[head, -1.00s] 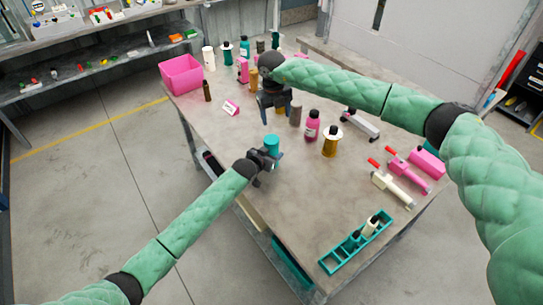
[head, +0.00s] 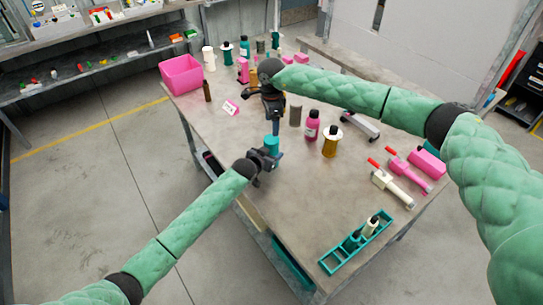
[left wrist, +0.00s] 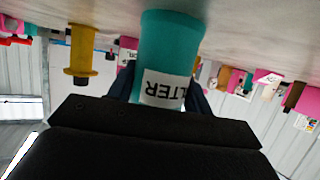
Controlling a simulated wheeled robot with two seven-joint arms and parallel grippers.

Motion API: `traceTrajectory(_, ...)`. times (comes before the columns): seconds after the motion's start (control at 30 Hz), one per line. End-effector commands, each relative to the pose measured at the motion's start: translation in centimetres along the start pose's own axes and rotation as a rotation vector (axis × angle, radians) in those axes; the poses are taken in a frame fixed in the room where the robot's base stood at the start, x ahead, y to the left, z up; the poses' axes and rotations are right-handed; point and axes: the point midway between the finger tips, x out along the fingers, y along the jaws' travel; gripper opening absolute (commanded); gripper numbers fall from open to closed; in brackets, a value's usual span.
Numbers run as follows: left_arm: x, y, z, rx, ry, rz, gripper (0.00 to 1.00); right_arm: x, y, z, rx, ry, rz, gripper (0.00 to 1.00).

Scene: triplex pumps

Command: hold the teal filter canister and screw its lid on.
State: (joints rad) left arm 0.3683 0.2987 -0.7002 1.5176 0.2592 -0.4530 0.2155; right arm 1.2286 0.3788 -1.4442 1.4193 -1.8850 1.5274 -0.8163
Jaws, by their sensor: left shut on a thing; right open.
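The teal filter canister (head: 272,142) is upright at the table's left edge side in the head view. My left gripper (head: 268,155) is shut on it. The left wrist view, which is upside down, shows the canister (left wrist: 168,50) between the fingers, with a white label reading "LTER". Its top end is hidden there by the gripper body. My right gripper (head: 273,112) is open, directly above the canister, with its fingers pointing down close to the canister's top. I cannot make out the lid in either view.
A dark pillar (head: 295,115), a pink bottle (head: 312,127) and a yellow spool (head: 331,143) stand right of the canister. A teal rack (head: 335,258) lies at the near edge, and a pink bin (head: 181,73) at the far left. The table between canister and rack is clear.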

Motion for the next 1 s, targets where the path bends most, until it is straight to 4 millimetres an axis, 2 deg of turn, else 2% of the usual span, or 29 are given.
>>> traceTrajectory(0.2, 0.00, 0.00, -0.04, 0.000, 0.000, 0.000, 0.00, 0.00, -0.08, 0.12, -0.237, -0.005, -0.005, 0.70)
traceTrajectory(0.37, 0.00, 0.00, -0.04, 0.000, 0.000, 0.000, 0.00, 0.00, -0.09, 0.12, -0.330, -0.006, -0.006, 0.70)
traceTrajectory(0.83, 0.00, 0.00, -0.04, 0.000, 0.001, 0.000, 0.00, 0.06, -0.09, 0.13, -0.356, -0.005, -0.006, 0.70)
traceTrajectory(1.0, 0.00, 0.01, -0.03, 0.000, 0.000, 0.000, 0.00, 0.77, -0.07, 0.14, -0.355, -0.006, -0.005, 0.70)
